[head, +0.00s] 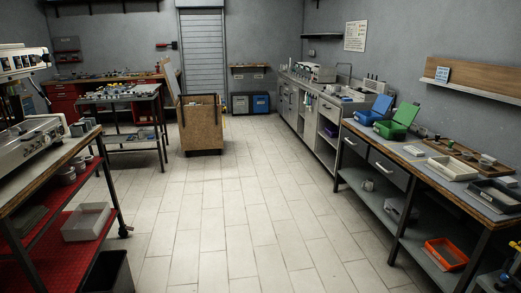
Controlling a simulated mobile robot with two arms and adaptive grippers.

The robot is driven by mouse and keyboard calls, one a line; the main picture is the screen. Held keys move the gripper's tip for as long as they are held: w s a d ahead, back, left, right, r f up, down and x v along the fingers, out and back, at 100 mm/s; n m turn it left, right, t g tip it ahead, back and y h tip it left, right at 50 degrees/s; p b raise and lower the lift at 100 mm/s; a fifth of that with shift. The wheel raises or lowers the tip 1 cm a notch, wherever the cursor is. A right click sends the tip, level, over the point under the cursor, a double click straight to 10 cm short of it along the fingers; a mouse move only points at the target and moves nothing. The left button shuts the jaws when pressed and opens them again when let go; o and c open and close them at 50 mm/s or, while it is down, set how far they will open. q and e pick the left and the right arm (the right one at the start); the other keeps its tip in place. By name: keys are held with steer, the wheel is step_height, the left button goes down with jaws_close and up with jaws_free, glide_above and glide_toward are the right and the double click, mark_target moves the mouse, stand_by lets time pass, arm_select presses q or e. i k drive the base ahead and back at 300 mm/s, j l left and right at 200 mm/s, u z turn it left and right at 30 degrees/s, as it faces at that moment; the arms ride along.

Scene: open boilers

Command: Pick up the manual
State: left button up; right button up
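I cannot make out for certain which thing is the manual. A small blue-and-white card or booklet (442,74) stands upright on the wooden wall shelf at the right, too small to read. A printed white sheet (355,36) hangs on the back right wall. Neither of my grippers can be made out in the head view.
A long workbench (352,127) at the right carries green and blue open cases, trays and small parts. An orange bin (446,253) sits on its lower shelf. A coffee machine (30,135) stands on the left bench. A wooden cart (202,130) stands mid-back. The tiled floor (235,210) between is clear.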

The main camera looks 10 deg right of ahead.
mark_target(414, 151)
steer(key=i+z, duration=0.25)
steer(key=i, duration=0.3)
steer(key=i+z, duration=0.2)
steer(key=i, duration=0.35)
steer(key=i+j+z, duration=0.25)
steer(key=i, duration=0.3)
steer(key=i+j+z, duration=0.2)
steer(key=i, duration=0.35)
